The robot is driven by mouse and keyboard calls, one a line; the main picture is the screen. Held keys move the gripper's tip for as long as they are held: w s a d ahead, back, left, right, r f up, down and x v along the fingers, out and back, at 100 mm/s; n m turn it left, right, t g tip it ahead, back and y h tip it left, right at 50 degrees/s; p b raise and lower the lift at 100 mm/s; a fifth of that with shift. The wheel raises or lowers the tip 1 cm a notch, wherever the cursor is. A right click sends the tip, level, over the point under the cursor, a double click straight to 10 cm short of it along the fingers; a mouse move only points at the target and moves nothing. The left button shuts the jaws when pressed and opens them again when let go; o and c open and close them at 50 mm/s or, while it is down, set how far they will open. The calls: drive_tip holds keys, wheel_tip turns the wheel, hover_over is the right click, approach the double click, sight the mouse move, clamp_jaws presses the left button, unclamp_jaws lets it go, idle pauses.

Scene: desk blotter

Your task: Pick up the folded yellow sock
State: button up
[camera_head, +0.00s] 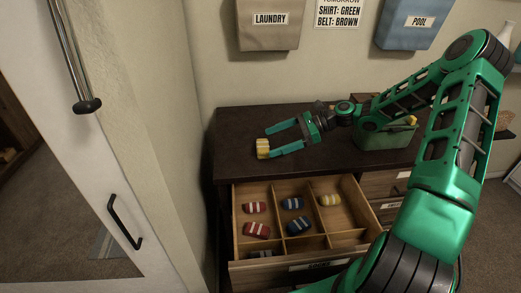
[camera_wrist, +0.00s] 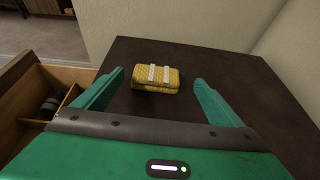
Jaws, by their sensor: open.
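The folded yellow sock (camera_head: 263,148), with two pale stripes, rests on the dark dresser top near its left end. In the wrist view the yellow sock (camera_wrist: 156,79) lies ahead, between the lines of the two fingers. My gripper (camera_head: 272,142) is open and empty, low over the dresser top, with its fingers pointing left at the sock. In the wrist view my gripper (camera_wrist: 160,86) has its fingers spread wider than the sock. I cannot tell whether a finger touches it.
The open drawer (camera_head: 279,190) below has compartments with red, blue and grey striped socks and another yellow sock (camera_head: 329,199). A green bin (camera_head: 385,137) stands on the dresser top (camera_head: 235,128) under my arm. A wall rises close to the left.

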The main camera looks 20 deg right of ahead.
sight(267, 144)
drive_tip(key=x, duration=0.5)
drive_tip(key=shift+s+f, duration=0.15)
drive_tip(key=shift+s, duration=0.05)
drive_tip(key=shift+d, duration=0.1)
drive_tip(key=c, duration=1.1)
